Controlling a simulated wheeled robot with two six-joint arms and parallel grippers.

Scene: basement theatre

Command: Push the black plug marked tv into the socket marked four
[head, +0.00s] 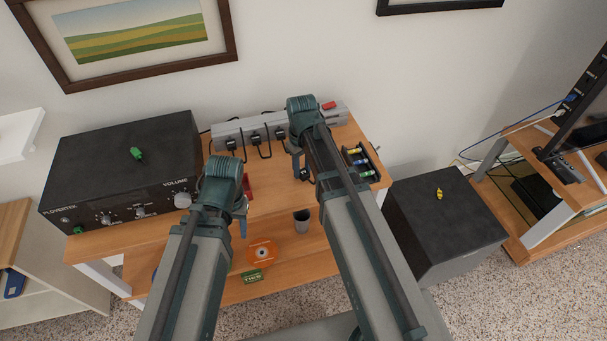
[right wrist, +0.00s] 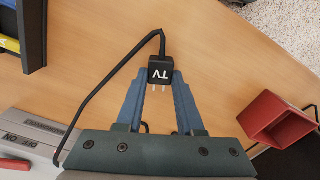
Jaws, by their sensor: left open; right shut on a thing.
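The black plug marked TV (right wrist: 162,70) is between the fingertips of my right gripper (right wrist: 163,78). Its label faces the camera, its prongs point back toward the gripper body, and its black cord loops to the left. In the head view my right gripper (head: 301,172) is low over the table, in front of the grey power strip (head: 226,131). Several black plugs sit along the strip. The socket marked four cannot be made out; my right arm hides part of the strip. My left gripper (head: 243,218) is open and empty, near the table's front edge.
A black amplifier (head: 120,165) stands on the left. A black battery tray (head: 372,161) lies to the right. A red open box (right wrist: 275,118) is near my grippers. The strip's end with a red switch (head: 329,105) is at the back. A grey cup (head: 301,222) stands on the lower shelf.

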